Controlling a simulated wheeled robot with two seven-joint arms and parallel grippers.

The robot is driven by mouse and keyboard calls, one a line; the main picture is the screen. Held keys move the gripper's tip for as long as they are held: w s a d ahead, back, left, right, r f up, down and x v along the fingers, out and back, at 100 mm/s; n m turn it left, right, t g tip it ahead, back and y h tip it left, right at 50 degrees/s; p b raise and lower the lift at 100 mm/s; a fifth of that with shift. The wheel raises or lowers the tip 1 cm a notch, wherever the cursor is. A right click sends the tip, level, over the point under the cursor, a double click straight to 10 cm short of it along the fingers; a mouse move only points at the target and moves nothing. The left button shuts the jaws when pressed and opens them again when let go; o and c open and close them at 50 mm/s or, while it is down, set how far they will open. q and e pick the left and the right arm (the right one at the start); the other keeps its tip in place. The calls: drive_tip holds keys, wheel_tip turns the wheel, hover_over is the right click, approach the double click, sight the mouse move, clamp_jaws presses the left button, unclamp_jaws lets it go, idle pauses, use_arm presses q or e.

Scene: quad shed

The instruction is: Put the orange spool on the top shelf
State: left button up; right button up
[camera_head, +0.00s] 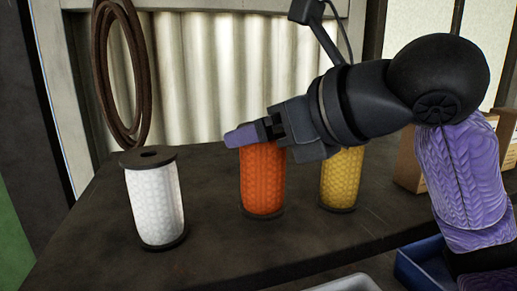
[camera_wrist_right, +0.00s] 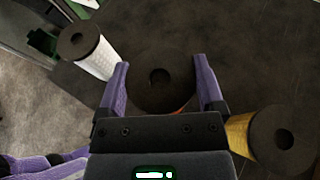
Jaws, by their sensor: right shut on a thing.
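The orange spool (camera_head: 262,182) stands upright on the dark table (camera_head: 225,262), between a white spool and a yellow spool. My right gripper (camera_head: 252,135) comes in from the right at the spool's top and covers its upper end in the head view. In the right wrist view, the fingers of my right gripper (camera_wrist_right: 162,85) stand on either side of the orange spool's dark top flange (camera_wrist_right: 160,72), shut on it. The spool's base appears to rest on the table. My left gripper is not in view, and I see no top shelf.
The white spool (camera_head: 155,205) stands to the left and the yellow spool (camera_head: 341,180) close on the right. A blue tray (camera_head: 412,262) and cardboard boxes (camera_head: 408,160) are at the right. A brown coil (camera_head: 100,60) hangs at the back left. The front table area is clear.

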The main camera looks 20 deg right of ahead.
drive_tip(key=shift+w+f, duration=0.35)
drive_tip(key=shift+f, duration=0.4)
drive_tip(key=shift+w+f, duration=0.2)
drive_tip(key=shift+s+a, duration=0.1)
drive_tip(key=shift+a, duration=0.1)
drive_tip(key=shift+s, duration=0.3)
drive_tip(key=o, duration=1.1)
drive_tip(key=shift+w+f, duration=0.1)
drive_tip(key=shift+o, duration=0.5)
drive_tip(key=shift+w, duration=0.15)
drive_tip(key=shift+s+r, duration=0.25)
drive_tip(key=shift+s, duration=0.05)
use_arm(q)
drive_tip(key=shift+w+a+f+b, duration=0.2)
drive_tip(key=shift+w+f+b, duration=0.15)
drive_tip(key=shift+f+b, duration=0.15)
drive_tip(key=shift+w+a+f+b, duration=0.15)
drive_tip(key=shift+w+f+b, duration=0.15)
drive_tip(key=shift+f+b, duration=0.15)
use_arm(e)
drive_tip(key=v, duration=1.1)
drive_tip(key=shift+s+d, duration=0.15)
drive_tip(key=shift+d, duration=0.05)
